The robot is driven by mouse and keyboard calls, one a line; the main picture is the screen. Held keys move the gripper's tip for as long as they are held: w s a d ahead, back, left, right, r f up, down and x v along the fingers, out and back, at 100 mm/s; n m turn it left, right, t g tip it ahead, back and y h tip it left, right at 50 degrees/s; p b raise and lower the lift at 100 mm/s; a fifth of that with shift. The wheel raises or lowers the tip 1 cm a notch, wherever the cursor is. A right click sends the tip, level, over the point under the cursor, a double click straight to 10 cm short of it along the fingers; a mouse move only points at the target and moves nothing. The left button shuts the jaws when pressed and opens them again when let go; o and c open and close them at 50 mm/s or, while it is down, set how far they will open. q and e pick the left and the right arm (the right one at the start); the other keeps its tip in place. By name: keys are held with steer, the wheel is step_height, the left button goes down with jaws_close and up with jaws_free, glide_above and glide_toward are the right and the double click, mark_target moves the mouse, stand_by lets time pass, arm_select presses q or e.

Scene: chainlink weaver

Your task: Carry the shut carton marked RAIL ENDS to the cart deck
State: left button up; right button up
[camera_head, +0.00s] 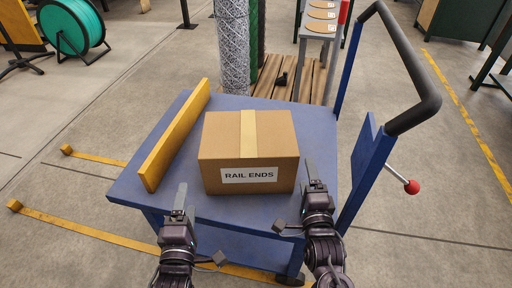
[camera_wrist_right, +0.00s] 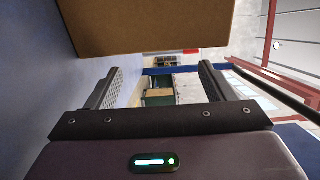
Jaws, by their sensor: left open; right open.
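The shut brown carton marked RAIL ENDS (camera_head: 222,145), with a pale tape strip on top and a white label in front, appears to rest on the blue cart deck (camera_head: 320,150). Its side also shows at the top of the right wrist view (camera_wrist_right: 150,25). My left gripper (camera_head: 180,208) is open and empty at the deck's near edge, left of the carton's front and apart from it. My right gripper (camera_head: 314,183) is open beside the carton's right front corner. In its wrist view nothing is between its fingers (camera_wrist_right: 158,92); contact with the carton cannot be told.
A yellow rail (camera_head: 176,135) runs along the deck's left side. A blue frame with a black handle (camera_head: 412,75) and a red-knobbed lever (camera_head: 411,186) stands at the right. Mesh rolls (camera_head: 231,45) stand on a wooden pallet (camera_head: 313,85) behind. Deck left of the carton is clear.

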steer(key=s, duration=0.6)
steer(key=shift+s, duration=0.35)
